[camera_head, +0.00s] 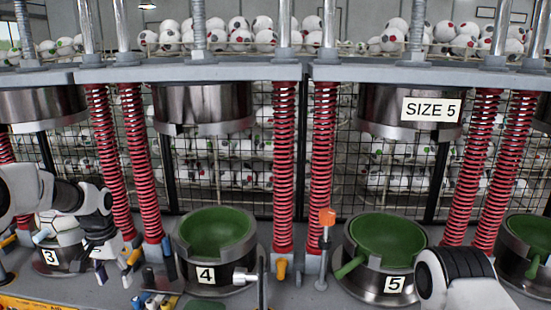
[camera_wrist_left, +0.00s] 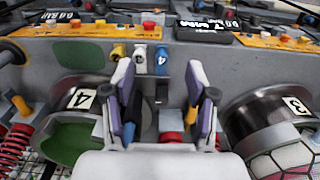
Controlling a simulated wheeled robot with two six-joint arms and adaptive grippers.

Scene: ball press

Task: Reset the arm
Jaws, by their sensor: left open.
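My left gripper (camera_head: 112,273) hangs at the left of the head view, in front of the press bench between the mould marked 3 (camera_head: 55,262) and the mould marked 4 (camera_head: 203,286). In the left wrist view its two fingers (camera_wrist_left: 160,80) stand apart with nothing held between them. Mould 4 (camera_wrist_left: 70,135) is on the left there and mould 3 (camera_wrist_left: 262,115) on the right. Mould 3 holds a white ball (camera_wrist_left: 290,163); mould 4 is green inside and empty. My right arm shows at the lower right of the head view; its gripper is out of sight.
The mould marked 5 (camera_head: 387,240) is empty, with an orange-topped lever (camera_head: 326,218) beside it. Red springs (camera_head: 284,165) rise between the moulds. Small coloured bottles (camera_wrist_left: 140,60) stand near the left gripper. Control panels (camera_wrist_left: 110,33) line the bench. Balls fill racks behind.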

